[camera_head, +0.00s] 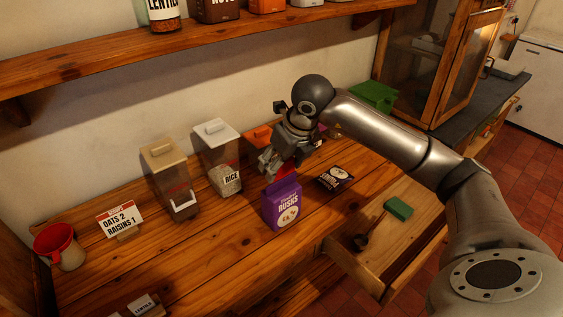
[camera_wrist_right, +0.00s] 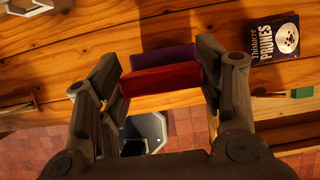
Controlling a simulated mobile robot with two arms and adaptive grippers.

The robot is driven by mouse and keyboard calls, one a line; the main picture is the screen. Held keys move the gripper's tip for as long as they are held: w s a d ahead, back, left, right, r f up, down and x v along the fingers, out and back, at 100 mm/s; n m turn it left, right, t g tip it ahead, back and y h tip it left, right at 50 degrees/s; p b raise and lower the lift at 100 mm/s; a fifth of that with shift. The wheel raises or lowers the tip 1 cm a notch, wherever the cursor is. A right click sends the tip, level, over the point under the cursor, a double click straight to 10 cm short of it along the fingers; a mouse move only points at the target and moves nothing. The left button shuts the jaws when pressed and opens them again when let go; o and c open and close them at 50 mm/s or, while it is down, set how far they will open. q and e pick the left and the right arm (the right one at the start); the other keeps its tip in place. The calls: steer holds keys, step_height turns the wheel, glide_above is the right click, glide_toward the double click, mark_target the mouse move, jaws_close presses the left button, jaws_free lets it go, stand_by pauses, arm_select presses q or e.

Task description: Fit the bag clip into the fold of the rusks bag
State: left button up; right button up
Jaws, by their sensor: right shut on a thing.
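The purple rusks bag (camera_head: 282,208) stands upright on the wooden counter. Its top edge also shows in the right wrist view (camera_wrist_right: 165,57). My right gripper (camera_head: 276,167) is just above the bag. It is shut on the red bag clip (camera_wrist_right: 160,80), which lies crosswise between the fingers in the right wrist view. The clip is directly beside or over the bag's top; I cannot tell whether it touches the fold. In the head view the clip (camera_head: 286,174) is partly hidden by the gripper. My left gripper is not in view.
A dark prunes box (camera_head: 335,178) lies right of the bag. An open drawer (camera_head: 378,262) with a green block (camera_head: 398,208) is at the front right. The rice dispenser (camera_head: 217,150) and another dispenser (camera_head: 167,170) stand left. A shelf (camera_head: 200,50) runs above.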

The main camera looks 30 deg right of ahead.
steer(key=shift+b, duration=0.35)
stand_by(0.6)
steer(key=shift+f+b, duration=1.35)
steer(key=shift+f, duration=0.05)
steer(key=o, duration=0.8)
steer(key=shift+o, duration=0.2)
steer(key=v, duration=1.2)
